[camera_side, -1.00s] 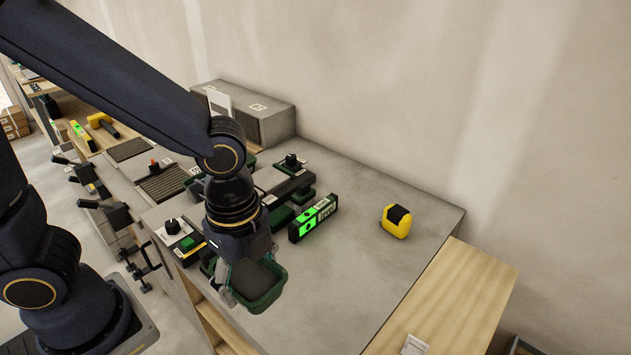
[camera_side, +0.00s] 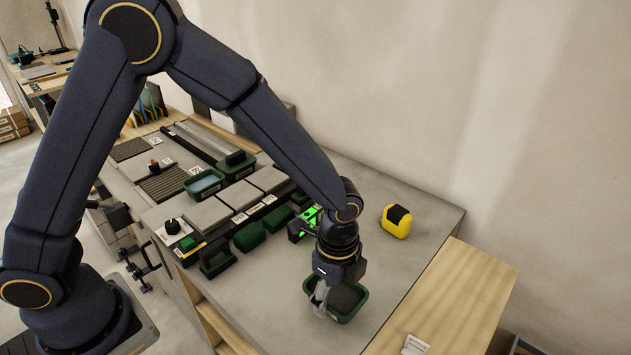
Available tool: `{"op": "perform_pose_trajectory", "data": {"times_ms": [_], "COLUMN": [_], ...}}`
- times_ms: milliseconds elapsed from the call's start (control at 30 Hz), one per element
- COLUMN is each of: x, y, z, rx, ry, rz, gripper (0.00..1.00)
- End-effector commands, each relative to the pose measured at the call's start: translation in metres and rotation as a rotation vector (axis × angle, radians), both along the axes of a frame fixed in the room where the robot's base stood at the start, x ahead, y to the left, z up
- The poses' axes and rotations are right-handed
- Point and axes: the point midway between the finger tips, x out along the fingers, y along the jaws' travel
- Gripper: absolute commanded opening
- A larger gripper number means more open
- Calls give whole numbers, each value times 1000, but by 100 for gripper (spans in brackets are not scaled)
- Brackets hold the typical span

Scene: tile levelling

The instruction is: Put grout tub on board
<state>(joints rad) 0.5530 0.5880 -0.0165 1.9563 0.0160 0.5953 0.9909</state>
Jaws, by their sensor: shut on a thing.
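The grout tub (camera_side: 357,314) is a dark green open tub with grey contents. My gripper (camera_side: 322,296) is shut on the tub's left side, and the wrist above hides part of its back. The tub looks about level over the front right part of the grey worktop; I cannot tell how large the gap under it is. A pale wooden board (camera_side: 462,290) lies to the right of the tub, along the worktop's right edge, with a small white label near its front.
A yellow-and-black tape measure (camera_side: 396,222) stands behind and right of the tub. A green level (camera_side: 301,225) is partly hidden behind my arm. Several green blocks and tubs (camera_side: 249,237) and grey tiles (camera_side: 207,213) lie to the left. The worktop (camera_side: 408,260) between tub and wooden board is clear.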

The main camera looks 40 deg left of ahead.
Motion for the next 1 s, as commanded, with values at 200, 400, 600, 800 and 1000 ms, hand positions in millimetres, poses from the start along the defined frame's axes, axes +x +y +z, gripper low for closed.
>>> {"op": "perform_pose_trajectory", "data": {"times_ms": [200,400,600,800,1000], "x": [-1,-1,-1,-1,-1], "y": [1,1,1,1,1], "z": [-20,-20,-23,-22,-22], "rx": [1,1,1,1,1], "ry": [1,1,1,1,2], "rz": [0,0,0,0,0], "gripper": [23,23,77,95,95]}}
